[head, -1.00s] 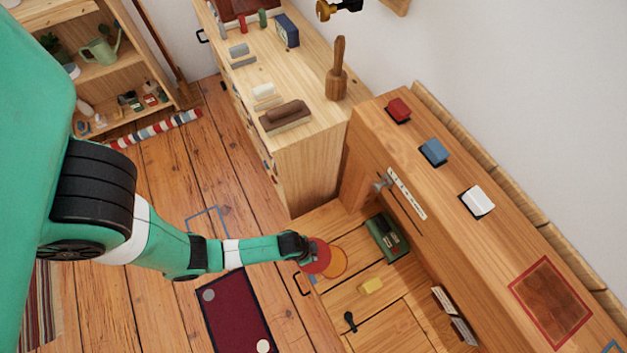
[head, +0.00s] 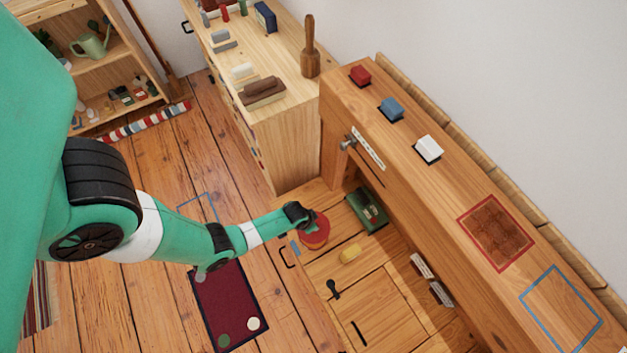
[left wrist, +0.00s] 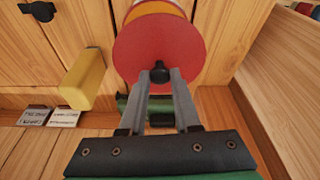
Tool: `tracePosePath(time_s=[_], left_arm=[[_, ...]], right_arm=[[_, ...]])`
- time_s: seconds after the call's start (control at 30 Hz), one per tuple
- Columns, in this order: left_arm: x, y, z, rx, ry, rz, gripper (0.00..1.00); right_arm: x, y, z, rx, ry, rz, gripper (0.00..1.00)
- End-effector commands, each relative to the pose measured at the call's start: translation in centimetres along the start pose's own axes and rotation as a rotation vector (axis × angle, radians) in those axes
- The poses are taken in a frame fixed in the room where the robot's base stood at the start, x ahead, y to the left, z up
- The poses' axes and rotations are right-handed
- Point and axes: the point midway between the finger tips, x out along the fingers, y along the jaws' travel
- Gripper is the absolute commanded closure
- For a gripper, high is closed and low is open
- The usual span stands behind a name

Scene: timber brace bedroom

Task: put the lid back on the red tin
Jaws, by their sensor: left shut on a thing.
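The red lid (head: 317,226), a round disc, is held by my left gripper (head: 306,218) near the bench's left end. In the left wrist view the lid (left wrist: 160,48) faces me, and the fingertips (left wrist: 160,76) are shut on its black knob (left wrist: 160,70). The red tin (head: 317,244) is mostly hidden under the lid; its orange-yellow and red edge shows past the lid, also at the top of the left wrist view (left wrist: 155,7). I cannot tell whether lid and tin touch. My right gripper is in neither view.
A yellow block (head: 350,253), a green box (head: 368,210) and a black spoon-like object (head: 333,288) lie near the tin. A raised wooden shelf (head: 400,135) stands to the right. A dark red mat (head: 228,300) lies at lower left.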

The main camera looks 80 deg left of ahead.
Motion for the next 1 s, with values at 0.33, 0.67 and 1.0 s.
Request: tracePosePath(time_s=[0.33, 0.67, 1.0], left_arm=[[2.4, 0.1, 0.7, 0.002, 0.000, 0.001, 1.00], [5.7, 0.1, 1.6, 0.003, -0.001, 0.001, 1.00], [6.1, 0.1, 1.8, 0.003, 0.000, 0.001, 1.00]], right_arm=[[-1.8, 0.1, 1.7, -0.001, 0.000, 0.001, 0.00], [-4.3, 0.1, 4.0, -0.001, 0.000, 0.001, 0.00], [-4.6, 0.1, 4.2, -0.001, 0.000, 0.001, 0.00]])
